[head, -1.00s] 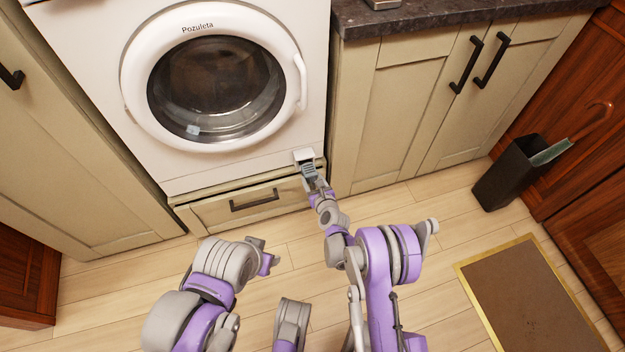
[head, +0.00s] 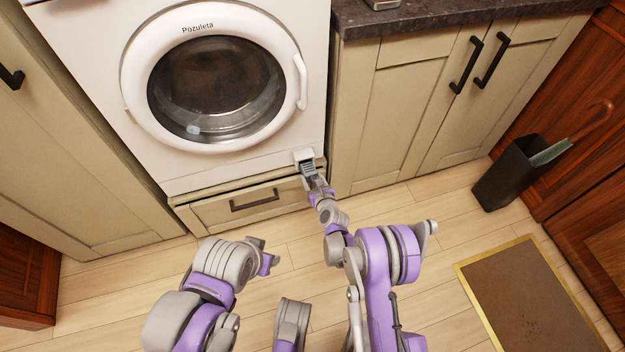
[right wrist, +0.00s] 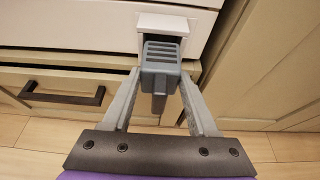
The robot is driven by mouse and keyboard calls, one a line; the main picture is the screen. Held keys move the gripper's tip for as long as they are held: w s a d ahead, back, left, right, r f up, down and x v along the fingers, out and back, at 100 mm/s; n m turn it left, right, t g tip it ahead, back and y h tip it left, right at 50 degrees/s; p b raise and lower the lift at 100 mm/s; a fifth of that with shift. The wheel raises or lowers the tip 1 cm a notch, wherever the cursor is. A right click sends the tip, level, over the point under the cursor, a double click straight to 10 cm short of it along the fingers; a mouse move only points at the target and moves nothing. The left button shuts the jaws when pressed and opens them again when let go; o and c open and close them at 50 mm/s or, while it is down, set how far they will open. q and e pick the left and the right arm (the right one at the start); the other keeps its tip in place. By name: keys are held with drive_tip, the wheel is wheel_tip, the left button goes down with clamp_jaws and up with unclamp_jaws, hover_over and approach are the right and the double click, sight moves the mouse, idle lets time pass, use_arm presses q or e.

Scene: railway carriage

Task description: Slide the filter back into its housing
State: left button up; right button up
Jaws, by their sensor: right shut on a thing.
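The grey-blue filter (right wrist: 161,57), with a slotted face and a grip tab, is at the mouth of its housing (right wrist: 168,22), a white frame low on the washing machine's front. Dark opening shows around the filter's upper edge, so its front end stands outside; how deep the rest reaches is hidden. The filter (head: 308,170) and housing (head: 303,155) show small in the head view. My right gripper (right wrist: 160,82) is shut on the filter, one finger on each side. In the head view my right gripper (head: 314,183) reaches up to the machine. My left gripper (head: 268,257) is low over the floor; its fingers are unclear.
The washing machine (head: 278,27) has a closed round door. A drawer (head: 220,212) with a black handle sits just below the housing. Cabinets (head: 385,115) stand close on the right. A dark bin (head: 508,180) and a mat (head: 530,300) are farther right. Floor between is clear.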

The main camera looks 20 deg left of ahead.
sight(308, 169)
drive_tip(key=shift+w+a, duration=0.6)
drive_tip(key=shift+w, duration=0.3)
drive_tip(key=shift+w+a, duration=0.6)
drive_tip(key=shift+w, duration=0.25)
drive_tip(key=o, duration=1.5)
drive_tip(key=p+v, duration=0.2)
drive_tip(key=v, duration=0.8)
drive_tip(key=shift+s+d+r, duration=0.15)
drive_tip(key=shift+s+d, duration=0.05)
drive_tip(key=shift+s, duration=0.05)
drive_tip(key=shift+c, duration=0.2)
